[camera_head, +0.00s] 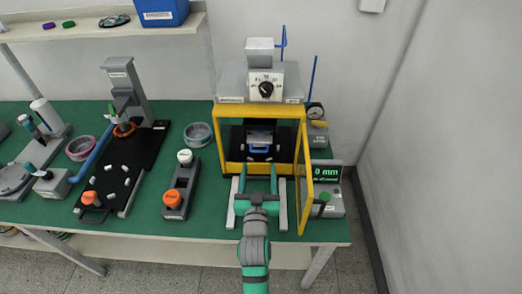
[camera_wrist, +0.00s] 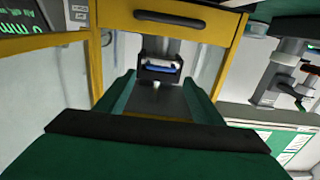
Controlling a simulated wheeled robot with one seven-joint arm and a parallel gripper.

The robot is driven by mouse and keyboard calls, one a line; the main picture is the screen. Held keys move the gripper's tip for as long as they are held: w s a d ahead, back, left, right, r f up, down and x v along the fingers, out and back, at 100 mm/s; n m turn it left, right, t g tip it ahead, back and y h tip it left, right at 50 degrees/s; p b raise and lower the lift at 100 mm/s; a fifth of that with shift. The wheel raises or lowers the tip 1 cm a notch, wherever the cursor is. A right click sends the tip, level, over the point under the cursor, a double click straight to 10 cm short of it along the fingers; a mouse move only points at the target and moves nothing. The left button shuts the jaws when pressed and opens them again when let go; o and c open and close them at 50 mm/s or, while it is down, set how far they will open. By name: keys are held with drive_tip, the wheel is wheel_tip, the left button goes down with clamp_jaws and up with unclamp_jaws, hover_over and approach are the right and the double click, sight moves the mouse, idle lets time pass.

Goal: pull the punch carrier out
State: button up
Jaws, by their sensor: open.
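The press (camera_head: 260,95) has a yellow-framed guard whose door (camera_head: 303,172) stands open to the right. Inside it is a grey block with a blue handle, which looks like the punch carrier (camera_head: 260,138). Its blue handle also shows in the wrist view (camera_wrist: 160,68), ahead of my fingers. My gripper (camera_head: 257,168) is in front of the guard opening, between two pale rails. Its two green fingers are spread apart with nothing between them, and the tips point at the handle. They look short of the handle; the exact gap is hard to tell.
A readout box (camera_head: 326,188) stands right of the open door. Left of the press are a grey stand with orange and white knobs (camera_head: 180,185), a round tin (camera_head: 198,134) and a black fixture plate (camera_head: 125,165). A wall closes off the right side.

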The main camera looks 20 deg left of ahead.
sight(260, 151)
drive_tip(key=shift+x, duration=4.4)
